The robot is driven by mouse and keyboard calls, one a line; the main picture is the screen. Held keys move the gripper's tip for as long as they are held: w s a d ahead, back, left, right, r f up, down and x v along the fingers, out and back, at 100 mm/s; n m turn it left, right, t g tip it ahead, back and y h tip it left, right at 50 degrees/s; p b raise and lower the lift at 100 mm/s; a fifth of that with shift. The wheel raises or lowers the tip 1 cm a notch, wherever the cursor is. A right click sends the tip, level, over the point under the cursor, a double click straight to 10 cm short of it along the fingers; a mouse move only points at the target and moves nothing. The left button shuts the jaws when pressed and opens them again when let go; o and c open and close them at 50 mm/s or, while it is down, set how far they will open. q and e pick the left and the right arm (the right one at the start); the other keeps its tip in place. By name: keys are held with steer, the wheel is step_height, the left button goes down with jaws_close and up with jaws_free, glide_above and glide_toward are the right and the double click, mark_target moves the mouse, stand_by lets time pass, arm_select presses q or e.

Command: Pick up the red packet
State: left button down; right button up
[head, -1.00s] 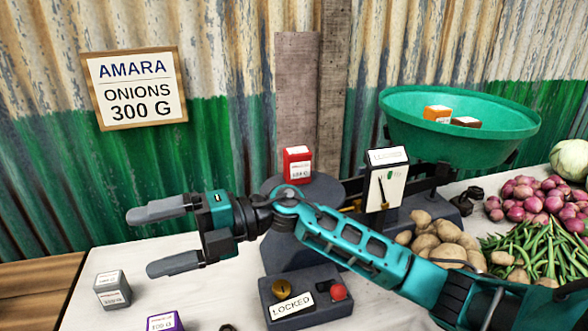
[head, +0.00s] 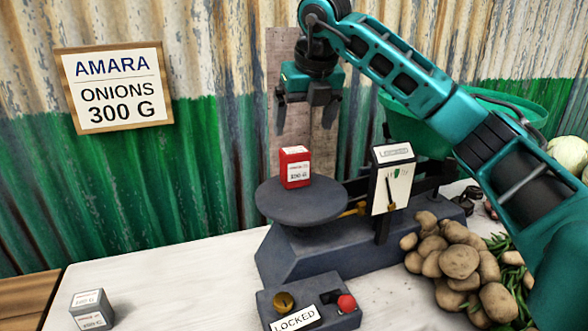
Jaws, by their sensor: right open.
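The red packet (head: 295,167) stands upright on the round dark plate (head: 272,203) of the balance scale, with a white label on its front. My right gripper (head: 307,128) points down above the packet. Its two dark fingers are apart and nothing is between them. A gap shows between the fingertips and the packet's top. My left gripper is not in the head view.
The scale's dial (head: 392,185) stands right of the plate, and a green pan (head: 430,135) is partly behind my arm. A control box (head: 308,303) marked LOCKED sits in front. A grey packet (head: 91,309) is at lower left. Potatoes (head: 458,262) lie at right.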

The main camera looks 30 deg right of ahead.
mark_target(295, 163)
steer(key=x, duration=0.6)
steer(key=shift+a+f+b, duration=0.1)
steer(key=shift+f+b, duration=0.05)
steer(key=shift+b, duration=0.2)
steer(key=x, duration=0.3)
steer(key=b+x, duration=0.1)
steer(key=x, duration=0.1)
steer(key=shift+s+a+f, duration=0.2)
steer(key=shift+s+a, duration=0.1)
steer(key=shift+s, duration=0.05)
steer(key=c, duration=1.1)
steer(key=shift+r, duration=0.1)
